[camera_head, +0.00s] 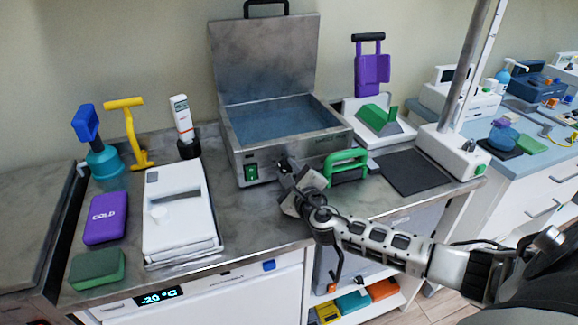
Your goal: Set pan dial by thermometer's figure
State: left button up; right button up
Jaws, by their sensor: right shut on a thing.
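The steel pan (236,132) stands at the back middle of the counter, its lid (265,60) raised and bluish water (280,120) inside. A lit green switch (251,172) is on its front. My right gripper (287,168) reaches in from the right and is at the pan's front, right of the switch. It is shut on the pan dial, which its fingers mostly hide; the dial's setting cannot be read. The thermometer (181,112), white with a small display, stands upright in a dark holder left of the pan. Its figure is too small to read. My left gripper is not in view.
A green handle (347,161) is close to the right of my gripper. A white box (176,207), a purple cold pack (106,218) and a green block (97,268) lie at the left. A dark mat (410,171) lies right. Clear counter (245,215) is in front of the pan.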

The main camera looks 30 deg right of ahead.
dwell(0.4)
jog(key=o, duration=1)
jog(key=shift+c, duration=0.2)
jog(key=v, duration=1.6)
